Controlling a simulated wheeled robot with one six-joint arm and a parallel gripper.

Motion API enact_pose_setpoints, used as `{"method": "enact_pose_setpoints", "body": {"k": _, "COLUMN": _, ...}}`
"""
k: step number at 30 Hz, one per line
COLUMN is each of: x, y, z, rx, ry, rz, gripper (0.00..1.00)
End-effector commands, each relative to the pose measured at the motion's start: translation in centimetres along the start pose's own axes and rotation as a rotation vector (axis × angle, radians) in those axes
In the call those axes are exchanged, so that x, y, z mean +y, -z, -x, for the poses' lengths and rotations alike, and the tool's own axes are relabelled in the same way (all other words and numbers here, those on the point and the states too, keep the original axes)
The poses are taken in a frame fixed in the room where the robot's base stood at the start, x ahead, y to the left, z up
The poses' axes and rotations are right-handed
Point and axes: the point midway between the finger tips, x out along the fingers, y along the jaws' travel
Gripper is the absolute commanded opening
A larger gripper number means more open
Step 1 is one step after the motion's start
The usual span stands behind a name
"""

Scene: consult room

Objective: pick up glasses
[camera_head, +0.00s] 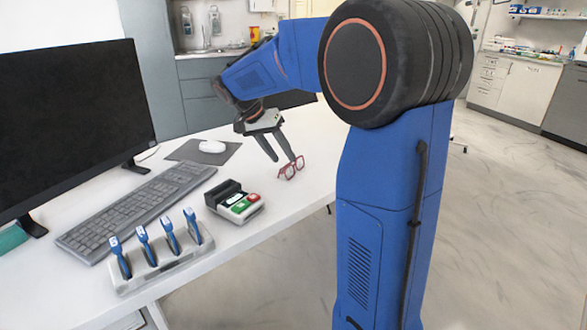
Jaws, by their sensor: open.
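The red-framed glasses (291,168) are on the white desk near its right edge. My gripper (284,161) is open, its two dark fingers pointing down. The fingertips are just above or beside the glasses, one close to the frame and the other to its left. I cannot tell whether a finger touches the glasses. No part of the glasses is clearly between the fingers.
The white desk (275,205) also holds a card terminal (236,203), a rack with several blue-handled tools (160,270), a keyboard (135,210), a mouse (212,146) on a dark pad and a monitor (70,110). Bare desk lies around the glasses; open floor is to the right.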

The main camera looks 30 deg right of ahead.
Motion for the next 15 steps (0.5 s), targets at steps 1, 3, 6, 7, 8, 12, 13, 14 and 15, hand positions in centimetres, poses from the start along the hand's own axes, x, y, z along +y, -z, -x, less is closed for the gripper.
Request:
{"method": "enact_pose_setpoints", "body": {"k": 1, "x": 0.0, "y": 0.1, "z": -0.8, "rx": -0.002, "ry": -0.003, "rz": -0.001, "gripper": 0.41}}
{"method": "enact_pose_setpoints", "body": {"k": 3, "x": -0.1, "y": 0.1, "z": -1.7, "rx": -0.002, "ry": -0.002, "rz": -0.001, "gripper": 0.41}}
{"method": "enact_pose_setpoints", "body": {"k": 6, "x": -0.1, "y": 0.1, "z": -2.8, "rx": -0.001, "ry": -0.001, "rz": 0.000, "gripper": 0.41}}
{"method": "enact_pose_setpoints", "body": {"k": 7, "x": -0.1, "y": 0.1, "z": -3.0, "rx": -0.001, "ry": 0.000, "rz": -0.001, "gripper": 0.41}}
{"method": "enact_pose_setpoints", "body": {"k": 8, "x": -0.1, "y": 0.1, "z": -3.1, "rx": -0.001, "ry": 0.000, "rz": -0.001, "gripper": 0.41}}
{"method": "enact_pose_setpoints", "body": {"k": 12, "x": -0.1, "y": 0.1, "z": -3.5, "rx": 0.000, "ry": -0.001, "rz": 0.000, "gripper": 0.41}}
{"method": "enact_pose_setpoints", "body": {"k": 13, "x": -0.1, "y": 0.1, "z": -3.4, "rx": 0.000, "ry": -0.001, "rz": 0.000, "gripper": 0.41}}
{"method": "enact_pose_setpoints", "body": {"k": 14, "x": -0.1, "y": 0.1, "z": -3.4, "rx": 0.000, "ry": -0.001, "rz": 0.000, "gripper": 0.41}}
{"method": "enact_pose_setpoints", "body": {"k": 15, "x": -0.1, "y": 0.1, "z": -3.4, "rx": 0.000, "ry": 0.000, "rz": 0.000, "gripper": 0.41}}
